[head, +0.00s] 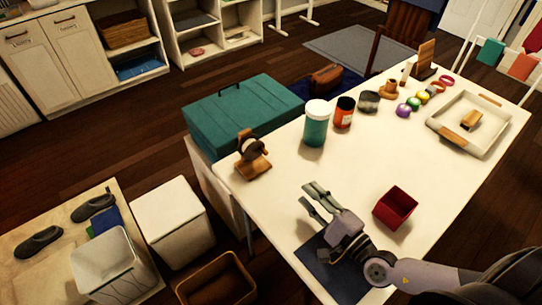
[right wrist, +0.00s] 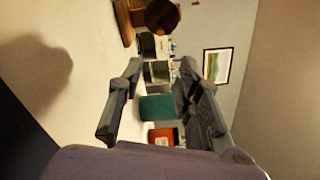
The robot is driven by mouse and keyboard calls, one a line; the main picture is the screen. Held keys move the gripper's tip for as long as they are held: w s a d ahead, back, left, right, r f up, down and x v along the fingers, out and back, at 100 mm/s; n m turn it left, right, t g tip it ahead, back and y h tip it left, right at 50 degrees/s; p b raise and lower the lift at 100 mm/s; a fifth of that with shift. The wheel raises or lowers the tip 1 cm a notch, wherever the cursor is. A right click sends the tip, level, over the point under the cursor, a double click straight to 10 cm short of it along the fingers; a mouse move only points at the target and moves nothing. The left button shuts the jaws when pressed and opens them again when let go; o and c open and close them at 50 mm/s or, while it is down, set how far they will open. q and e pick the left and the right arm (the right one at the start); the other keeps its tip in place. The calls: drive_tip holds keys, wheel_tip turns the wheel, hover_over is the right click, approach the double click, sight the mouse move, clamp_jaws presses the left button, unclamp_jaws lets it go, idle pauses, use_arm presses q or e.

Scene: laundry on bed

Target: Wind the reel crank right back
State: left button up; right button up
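The reel (head: 251,147) is a dark round drum on a small wooden stand at the near left corner of the white table. A brown round part with a wooden base, which looks like the reel (right wrist: 162,16), shows at the top of the right wrist view. I cannot make out the crank clearly. My right gripper (head: 307,192) is above the table, right of and nearer than the reel, apart from it. Its fingers are spread with nothing between them, as the right wrist view (right wrist: 160,66) also shows. My left gripper is not in view.
A teal jar (head: 316,127) and an orange jar (head: 344,113) stand right of the reel. A red open box (head: 395,208) is right of my gripper, and a dark mat (head: 325,270) lies under my arm. The table (head: 275,205) between gripper and reel is clear.

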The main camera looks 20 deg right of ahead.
sight(267, 154)
drive_tip(key=p+x, duration=0.1)
drive_tip(key=x, duration=1.6)
drive_tip(key=shift+w+a+r+p, duration=0.1)
drive_tip(key=shift+p, duration=0.3)
drive_tip(key=shift+c, duration=0.2)
clamp_jaws()
